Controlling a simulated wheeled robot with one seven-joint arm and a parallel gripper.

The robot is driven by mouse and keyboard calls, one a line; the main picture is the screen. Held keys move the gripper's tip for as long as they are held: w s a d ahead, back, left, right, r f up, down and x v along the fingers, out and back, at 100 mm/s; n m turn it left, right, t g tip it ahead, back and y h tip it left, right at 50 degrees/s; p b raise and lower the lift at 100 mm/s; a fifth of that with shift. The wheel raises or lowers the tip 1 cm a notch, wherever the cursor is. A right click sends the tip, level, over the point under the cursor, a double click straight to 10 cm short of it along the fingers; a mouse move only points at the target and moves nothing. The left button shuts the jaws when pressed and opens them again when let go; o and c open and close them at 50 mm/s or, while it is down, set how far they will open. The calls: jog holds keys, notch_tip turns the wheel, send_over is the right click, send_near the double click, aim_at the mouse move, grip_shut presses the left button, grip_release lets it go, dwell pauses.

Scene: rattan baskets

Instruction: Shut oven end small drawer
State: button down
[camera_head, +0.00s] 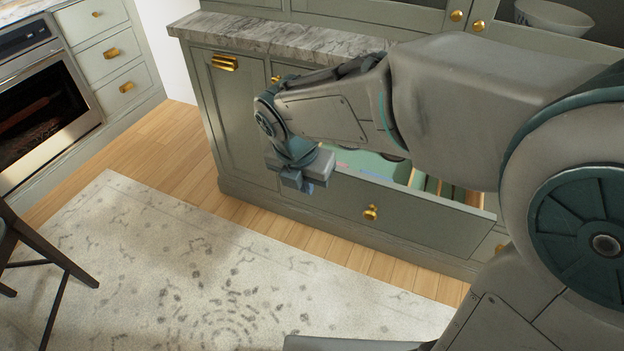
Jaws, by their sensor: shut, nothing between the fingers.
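My gripper (303,184) points down at the left part of this drawer's front, shut and empty. I cannot tell whether it touches the drawer. The oven (42,115) is at the far left. The small drawers beside it, such as the middle one (112,54), look closed.
The marble counter (290,36) overhangs the cabinet above my forearm. A patterned rug (200,270) and wood floor lie in front. A dark chair (50,256) stands at lower left.

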aim_at(318, 190)
jog(key=w+f+b, duration=0.1)
jog(key=f, duration=0.2)
jog(key=w+d+f+b, duration=0.1)
jog(key=w+f, duration=0.2)
jog(key=f, duration=0.2)
jog(key=shift+w+d+f+b, duration=0.2)
jog(key=shift+d+f+b, duration=0.1)
jog(key=shift+d+b, duration=0.1)
jog(key=shift+w+d, duration=0.2)
jog(key=shift+w, duration=0.45)
jog(key=shift+r, duration=0.1)
